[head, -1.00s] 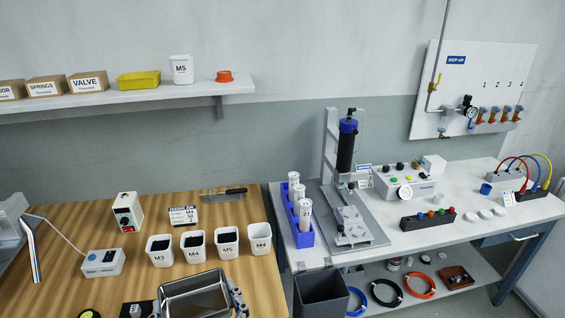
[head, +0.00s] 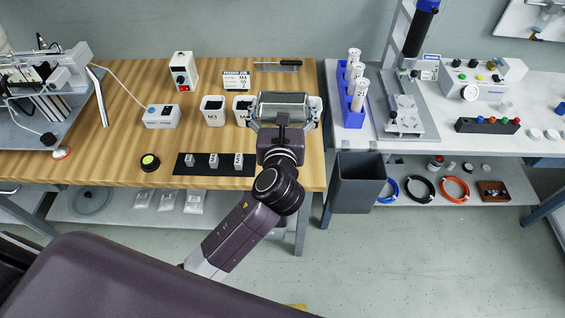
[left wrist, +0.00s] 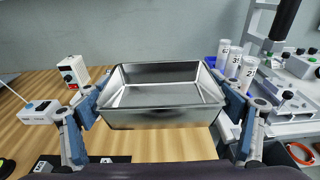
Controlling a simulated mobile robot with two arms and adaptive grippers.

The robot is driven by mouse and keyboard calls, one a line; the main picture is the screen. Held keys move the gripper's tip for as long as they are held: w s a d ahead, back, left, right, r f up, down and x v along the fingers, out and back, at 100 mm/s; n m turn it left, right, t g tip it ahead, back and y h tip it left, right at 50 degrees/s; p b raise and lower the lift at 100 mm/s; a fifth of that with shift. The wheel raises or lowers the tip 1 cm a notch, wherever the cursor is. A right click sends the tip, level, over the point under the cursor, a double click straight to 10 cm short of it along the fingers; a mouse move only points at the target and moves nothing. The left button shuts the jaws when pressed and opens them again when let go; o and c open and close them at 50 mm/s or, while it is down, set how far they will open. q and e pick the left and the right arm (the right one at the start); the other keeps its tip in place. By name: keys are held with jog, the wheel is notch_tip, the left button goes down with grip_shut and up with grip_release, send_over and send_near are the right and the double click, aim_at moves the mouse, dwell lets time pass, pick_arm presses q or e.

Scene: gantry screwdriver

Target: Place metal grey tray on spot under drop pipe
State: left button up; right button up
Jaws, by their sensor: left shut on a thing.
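The metal grey tray (head: 283,100) is an empty, shiny rectangular pan. My left gripper (left wrist: 162,104) is shut on it, with a finger against each short side. The tray is level and raised above the right part of the wooden bench, hiding some white cups in the head view. In the left wrist view the tray (left wrist: 160,118) fills the middle. My right gripper is not in view.
A small white box (head: 161,116) with a cable, a red-switch box (head: 183,72) and an M3 cup (head: 213,111) stand between tray and tube. A black strip (head: 213,164) with small blocks lies in front.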

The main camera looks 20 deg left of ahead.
pick_arm(q)
notch_tip(320, 180, down, 15)
jog(key=b, duration=0.4)
jog(key=shift+f, duration=2.3)
jog(key=shift+f+b, duration=0.1)
jog(key=shift+b, duration=0.2)
jog(key=shift+f, duration=0.15)
jog(key=o, duration=1.1)
